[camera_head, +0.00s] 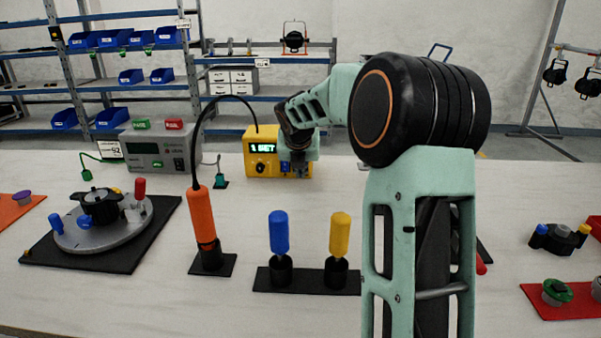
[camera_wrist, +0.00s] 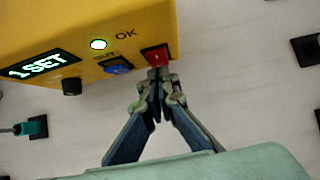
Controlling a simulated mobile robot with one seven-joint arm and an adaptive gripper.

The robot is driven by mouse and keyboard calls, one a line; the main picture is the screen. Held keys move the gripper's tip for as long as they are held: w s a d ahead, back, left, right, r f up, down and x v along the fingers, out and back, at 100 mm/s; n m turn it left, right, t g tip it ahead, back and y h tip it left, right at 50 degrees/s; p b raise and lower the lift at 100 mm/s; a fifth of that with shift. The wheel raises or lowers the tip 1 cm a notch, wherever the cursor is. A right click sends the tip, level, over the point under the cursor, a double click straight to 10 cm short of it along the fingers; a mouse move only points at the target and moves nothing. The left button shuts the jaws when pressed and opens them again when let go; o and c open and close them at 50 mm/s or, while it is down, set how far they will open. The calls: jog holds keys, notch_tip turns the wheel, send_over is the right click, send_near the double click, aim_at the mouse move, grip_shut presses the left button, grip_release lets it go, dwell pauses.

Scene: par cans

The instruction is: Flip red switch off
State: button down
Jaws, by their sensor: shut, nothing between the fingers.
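The red switch (camera_wrist: 155,55) is a rocker on the front face of the yellow box (camera_wrist: 110,20), at its right end in the wrist view. My gripper (camera_wrist: 160,74) is shut and empty. Its fingertips are at the lower edge of the red switch and overlap it in the picture; I cannot tell whether they touch. The switch's exact tilt is too small to read. In the head view, the yellow box (camera_head: 262,164) stands at the back of the table. My gripper (camera_head: 297,168) is in front of its right end and hides the red switch.
Beside the red switch are a blue switch (camera_wrist: 117,67), a black knob (camera_wrist: 72,86) and a lit display (camera_wrist: 45,64). Nearer stand an orange tool (camera_head: 202,220) and blue (camera_head: 278,232) and yellow (camera_head: 340,235) handles in holders. A grey box (camera_head: 158,148) is at left.

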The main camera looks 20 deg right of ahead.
jog(key=shift+w+r+p, duration=0.1)
jog(key=shift+p, duration=0.55)
jog(key=shift+w+d+p, duration=0.1)
jog(key=shift+p, duration=0.45)
jog(key=shift+f+b, duration=0.25)
jog(key=shift+b, duration=0.15)
jog(key=shift+r, duration=0.1)
jog(key=shift+r+p, duration=0.8)
jog(key=shift+p, duration=0.4)
